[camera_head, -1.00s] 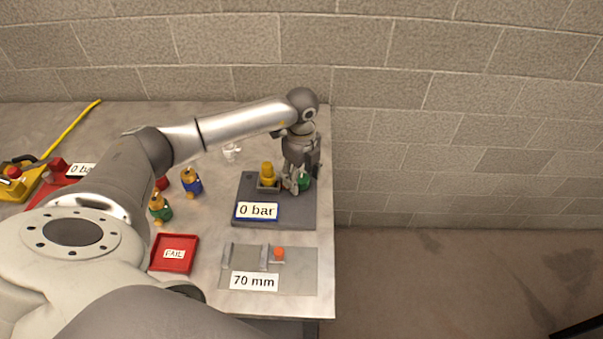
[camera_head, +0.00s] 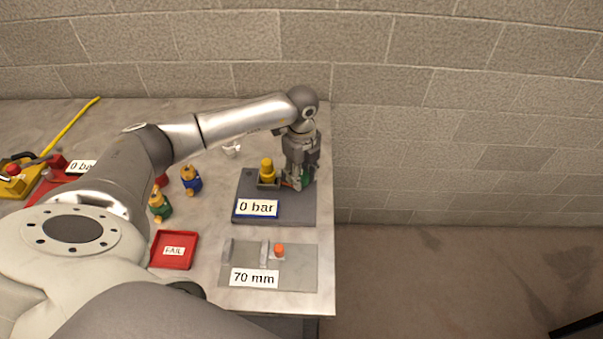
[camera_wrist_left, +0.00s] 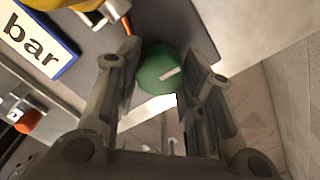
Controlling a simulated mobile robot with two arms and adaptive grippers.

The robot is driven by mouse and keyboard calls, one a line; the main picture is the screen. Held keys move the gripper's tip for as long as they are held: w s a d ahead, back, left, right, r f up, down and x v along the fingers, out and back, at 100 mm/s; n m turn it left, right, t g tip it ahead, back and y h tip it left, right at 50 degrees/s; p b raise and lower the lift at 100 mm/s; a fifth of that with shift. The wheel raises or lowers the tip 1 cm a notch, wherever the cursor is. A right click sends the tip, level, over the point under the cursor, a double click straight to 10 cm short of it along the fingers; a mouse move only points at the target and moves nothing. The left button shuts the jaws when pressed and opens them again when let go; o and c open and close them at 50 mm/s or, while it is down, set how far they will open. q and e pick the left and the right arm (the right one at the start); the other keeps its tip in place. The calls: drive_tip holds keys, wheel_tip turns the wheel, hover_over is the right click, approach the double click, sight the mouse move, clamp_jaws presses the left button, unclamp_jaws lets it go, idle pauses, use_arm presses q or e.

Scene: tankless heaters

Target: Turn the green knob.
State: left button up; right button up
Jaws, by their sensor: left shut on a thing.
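The green knob (camera_wrist_left: 160,72) shows in the left wrist view between the two fingers, with a white mark on its top. In the head view only a small part of the green knob (camera_head: 305,181) shows beside the fingers. It sits at the right side of a dark grey base plate (camera_head: 275,211) with a "0 bar" label (camera_head: 257,208). My left gripper (camera_head: 298,184) points down over the knob, and it also shows in the left wrist view (camera_wrist_left: 160,75) with its fingers shut on the knob. My right gripper is not in view.
A yellow fitting (camera_head: 267,169) stands on the plate just left of the gripper. A "70 mm" gauge plate (camera_head: 300,280) and a red "FAIL" tray (camera_head: 190,236) lie nearer. Blue (camera_head: 191,186) and green (camera_head: 160,209) figure-like parts stand left. The table's right edge is close to the knob.

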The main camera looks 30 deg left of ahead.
sight(302, 175)
use_arm(q)
drive_tip(key=m+b, duration=0.2)
drive_tip(key=shift+f+m, duration=0.1)
drive_tip(key=shift+m, duration=0.3)
drive_tip(key=m+b, duration=0.2)
drive_tip(key=m, duration=0.1)
drive_tip(key=m+b, duration=0.2)
drive_tip(key=m, duration=0.1)
drive_tip(key=shift+m, duration=0.4)
drive_tip(key=shift+m+b, duration=0.6)
drive_tip(key=shift+m, duration=0.4)
drive_tip(key=shift+r, duration=0.2)
drive_tip(key=o, duration=1)
drive_tip(key=shift+o, duration=0.2)
wheel_tip(302, 175, up, 12)
